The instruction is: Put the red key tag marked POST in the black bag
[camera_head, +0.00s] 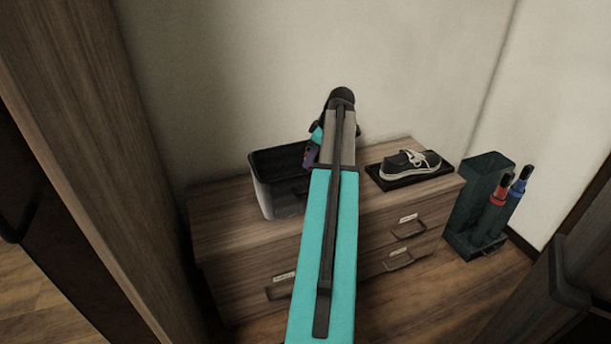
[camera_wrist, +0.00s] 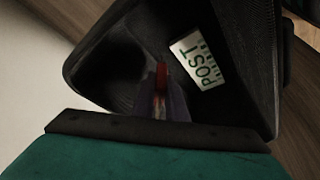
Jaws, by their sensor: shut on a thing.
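The black bag (camera_head: 282,200) stands open on the left part of the wooden dresser. In the wrist view its dark inner wall (camera_wrist: 120,70) fills most of the picture. My gripper (camera_wrist: 162,98) points down into the bag's opening, shut on a narrow red thing that looks like the red key tag (camera_wrist: 161,76), seen edge-on. No marking can be read on it. A white label with POST and bars (camera_wrist: 200,60) shows against the bag's inside; I cannot tell what it is fixed to. In the head view my arm hides the held thing and part of the bag.
The dresser (camera_head: 225,215) has labelled drawers with handles. A dark shoe (camera_head: 408,163) sits on a black tray (camera_head: 392,184) to the right. A dark green stand (camera_head: 470,215) with red and blue umbrellas is on the floor at right. A wall is behind.

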